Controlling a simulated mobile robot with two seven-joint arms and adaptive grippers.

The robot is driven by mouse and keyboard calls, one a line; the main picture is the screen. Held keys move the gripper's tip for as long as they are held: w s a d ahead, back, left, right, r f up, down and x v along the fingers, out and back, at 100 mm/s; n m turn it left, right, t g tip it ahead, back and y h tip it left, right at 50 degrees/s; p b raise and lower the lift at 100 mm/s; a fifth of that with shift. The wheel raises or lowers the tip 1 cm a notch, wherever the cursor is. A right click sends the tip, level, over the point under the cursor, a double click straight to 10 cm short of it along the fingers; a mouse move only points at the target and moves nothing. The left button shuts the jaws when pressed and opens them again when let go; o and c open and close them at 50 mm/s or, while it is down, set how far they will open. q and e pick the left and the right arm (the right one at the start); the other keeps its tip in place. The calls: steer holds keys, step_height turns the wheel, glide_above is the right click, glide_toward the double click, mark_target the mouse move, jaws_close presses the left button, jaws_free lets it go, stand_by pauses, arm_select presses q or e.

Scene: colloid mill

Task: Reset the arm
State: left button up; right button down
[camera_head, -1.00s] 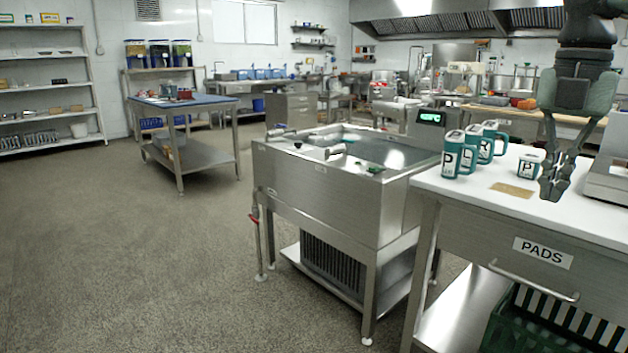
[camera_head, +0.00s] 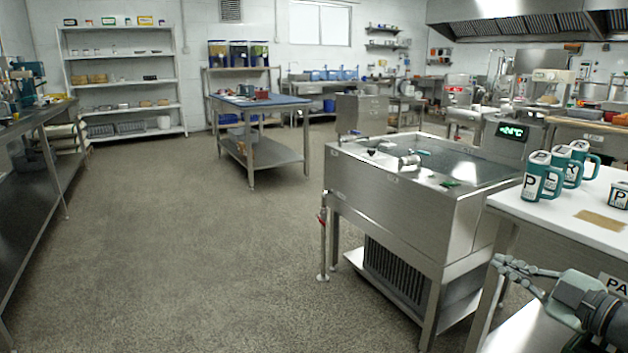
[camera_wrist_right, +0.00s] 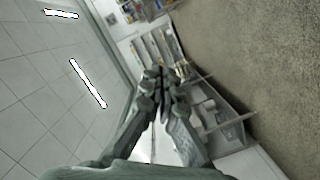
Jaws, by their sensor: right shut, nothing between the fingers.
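My right gripper (camera_head: 512,266) is at the lower right of the head view, in front of the white-topped table. Its fingers point left and are closed together with nothing between them. In the right wrist view the two fingers (camera_wrist_right: 163,92) meet at their tips, again empty. The right arm comes in from the lower right corner, apart from the mugs. My left gripper does not show in either view.
The white-topped table (camera_head: 570,232) at the right holds several teal mugs (camera_head: 538,178) and a tan pad (camera_head: 600,221). A steel tank unit (camera_head: 400,200) with a lit display stands beside it. A steel bench (camera_head: 40,170) is at the left. The floor (camera_head: 190,250) between is clear.

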steer(key=s+d+f+m+g+h+p, duration=0.15)
steer(key=s+f+m+h, duration=0.4)
steer(key=f, duration=0.55)
steer(key=s+f+m+g+h, duration=0.35)
steer(key=s+f+m, duration=0.2)
steer(key=f, duration=0.55)
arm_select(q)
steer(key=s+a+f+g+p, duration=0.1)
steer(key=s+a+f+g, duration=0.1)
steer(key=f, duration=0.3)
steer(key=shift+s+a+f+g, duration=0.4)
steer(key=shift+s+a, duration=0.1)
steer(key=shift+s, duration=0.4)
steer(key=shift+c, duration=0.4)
arm_select(e)
steer(key=s+a+f+m+g, duration=0.1)
steer(key=s+a+f+g, duration=0.3)
steer(key=s+a+f, duration=0.2)
steer(key=s+a+f+m+g+y, duration=0.1)
steer(key=s+a+f+g, duration=0.2)
steer(key=s+a+f, duration=0.3)
steer(key=s+a, duration=0.1)
steer(key=s, duration=0.4)
steer(key=shift+g+y, duration=0.3)
steer(key=shift+g, duration=0.1)
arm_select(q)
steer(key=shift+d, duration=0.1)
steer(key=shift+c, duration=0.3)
